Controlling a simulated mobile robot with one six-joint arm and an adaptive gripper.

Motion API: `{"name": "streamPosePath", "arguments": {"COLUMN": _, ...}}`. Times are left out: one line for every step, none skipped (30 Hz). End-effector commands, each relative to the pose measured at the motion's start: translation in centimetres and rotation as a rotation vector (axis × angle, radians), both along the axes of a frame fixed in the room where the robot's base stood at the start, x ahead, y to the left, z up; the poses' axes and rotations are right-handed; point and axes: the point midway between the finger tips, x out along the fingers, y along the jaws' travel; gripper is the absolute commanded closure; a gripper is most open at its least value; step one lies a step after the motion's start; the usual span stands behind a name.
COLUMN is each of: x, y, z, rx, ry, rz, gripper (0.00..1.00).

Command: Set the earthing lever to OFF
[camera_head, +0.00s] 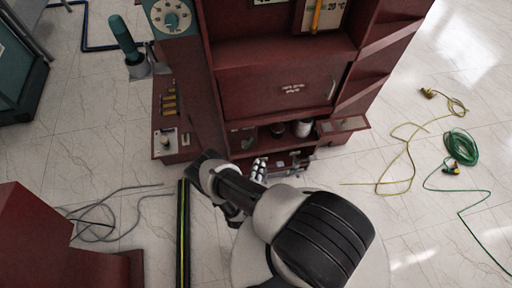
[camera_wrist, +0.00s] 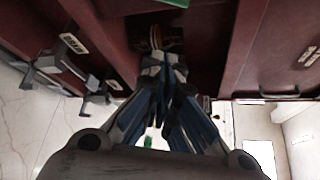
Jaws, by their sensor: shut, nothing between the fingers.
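The dark red transformer cabinet (camera_head: 275,68) stands upright in the head view. I cannot tell for sure which part is the earthing lever. A teal upright handle (camera_head: 124,40) on a grey base stands at the cabinet's left, and a small switch panel (camera_head: 167,142) juts out lower on that side. In the wrist view, grey bracket-like handles (camera_wrist: 70,45) stick out from a red panel at left. My gripper (camera_wrist: 160,72) is shut and empty, its tips before a dark recess with a small yellowish part (camera_wrist: 156,38).
A round dial (camera_head: 171,17) sits at the cabinet's upper left. Shelves with jars (camera_head: 302,128) are low in the cabinet. Yellow cable (camera_head: 408,150), green cable (camera_head: 460,147) and grey cable (camera_head: 105,212) lie on the floor. A red block (camera_head: 50,245) is at lower left.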

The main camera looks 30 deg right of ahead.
Motion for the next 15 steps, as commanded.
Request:
{"name": "streamPosePath", "arguments": {"x": 0.0, "y": 0.0, "z": 0.0, "rx": 0.001, "ry": 0.001, "rz": 0.000, "gripper": 1.00}}
{"name": "streamPosePath", "arguments": {"x": 0.0, "y": 0.0, "z": 0.0, "rx": 0.001, "ry": 0.001, "rz": 0.000, "gripper": 1.00}}
{"name": "streamPosePath", "arguments": {"x": 0.0, "y": 0.0, "z": 0.0, "rx": 0.001, "ry": 0.001, "rz": -0.001, "gripper": 1.00}}
{"name": "streamPosePath", "arguments": {"x": 0.1, "y": -0.1, "z": 0.0, "rx": 0.001, "ry": 0.001, "rz": -0.001, "gripper": 1.00}}
{"name": "streamPosePath", "arguments": {"x": 0.2, "y": -0.2, "z": -0.1, "rx": 0.001, "ry": 0.001, "rz": -0.001, "gripper": 1.00}}
{"name": "streamPosePath", "arguments": {"x": 0.3, "y": -0.3, "z": -0.1, "rx": 0.000, "ry": 0.001, "rz": -0.003, "gripper": 1.00}}
{"name": "streamPosePath", "arguments": {"x": 0.5, "y": -0.5, "z": -0.2, "rx": 0.001, "ry": 0.001, "rz": -0.004, "gripper": 1.00}}
{"name": "streamPosePath", "arguments": {"x": 0.7, "y": -0.7, "z": -0.3, "rx": 0.002, "ry": 0.001, "rz": -0.005, "gripper": 1.00}}
{"name": "streamPosePath", "arguments": {"x": 1.0, "y": -1.1, "z": -0.4, "rx": 0.002, "ry": 0.001, "rz": -0.006, "gripper": 1.00}}
{"name": "streamPosePath", "arguments": {"x": 1.3, "y": -1.4, "z": -0.5, "rx": 0.001, "ry": 0.000, "rz": -0.006, "gripper": 1.00}}
{"name": "streamPosePath", "arguments": {"x": 1.6, "y": -1.7, "z": -0.6, "rx": 0.002, "ry": 0.001, "rz": -0.007, "gripper": 1.00}}
{"name": "streamPosePath", "arguments": {"x": 2.1, "y": -2.3, "z": -0.7, "rx": 0.003, "ry": 0.000, "rz": -0.008, "gripper": 1.00}}
{"name": "streamPosePath", "arguments": {"x": 2.5, "y": -2.7, "z": -0.9, "rx": 0.002, "ry": 0.000, "rz": -0.009, "gripper": 1.00}}
{"name": "streamPosePath", "arguments": {"x": 2.9, "y": -3.1, "z": -1.0, "rx": 0.002, "ry": -0.001, "rz": -0.009, "gripper": 1.00}}
{"name": "streamPosePath", "arguments": {"x": 3.5, "y": -3.6, "z": -1.2, "rx": 0.002, "ry": 0.000, "rz": -0.008, "gripper": 1.00}}
